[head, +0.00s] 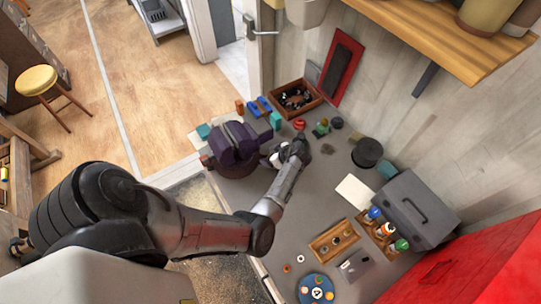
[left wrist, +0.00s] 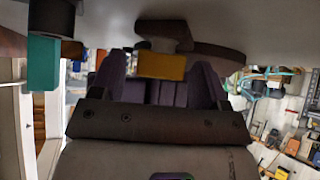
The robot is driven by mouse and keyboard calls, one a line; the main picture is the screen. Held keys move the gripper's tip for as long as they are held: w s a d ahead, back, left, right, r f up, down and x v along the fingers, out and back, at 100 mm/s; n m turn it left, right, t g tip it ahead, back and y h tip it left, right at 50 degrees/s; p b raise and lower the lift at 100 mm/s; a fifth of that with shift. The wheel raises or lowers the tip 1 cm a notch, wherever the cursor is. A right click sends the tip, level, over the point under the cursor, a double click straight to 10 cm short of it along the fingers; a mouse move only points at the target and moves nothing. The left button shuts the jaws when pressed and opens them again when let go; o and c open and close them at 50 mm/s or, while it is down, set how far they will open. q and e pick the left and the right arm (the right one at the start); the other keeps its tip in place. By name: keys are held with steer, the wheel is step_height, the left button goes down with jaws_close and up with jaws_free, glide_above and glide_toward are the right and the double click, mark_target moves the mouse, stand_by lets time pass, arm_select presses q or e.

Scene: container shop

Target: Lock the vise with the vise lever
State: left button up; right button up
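The vise (head: 232,142) is a dark purple block on a round base at the far left edge of the grey workbench. My left gripper (head: 272,157) is low beside the vise's right side; its fingers are small and partly hidden, so whether they are open cannot be told. A dark riveted plate fills the lower middle there. I cannot pick out the vise lever clearly in either view. My right gripper is not in view.
A wooden tray of dark parts (head: 317,101) lies behind the vise, with blue and teal blocks nearby. A red knob (head: 299,124), a black cylinder (head: 367,152), a grey toolbox (head: 434,205) and bottles are to the right.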

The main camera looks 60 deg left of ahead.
arm_select(q)
steer(key=c, duration=0.8)
steer(key=shift+s+m, duration=0.1)
steer(key=shift+m, duration=0.3)
steer(key=shift+m+t+y, duration=0.3)
steer(key=shift+m+t, duration=0.1)
steer(key=shift+t, duration=0.1)
steer(key=o, duration=0.9)
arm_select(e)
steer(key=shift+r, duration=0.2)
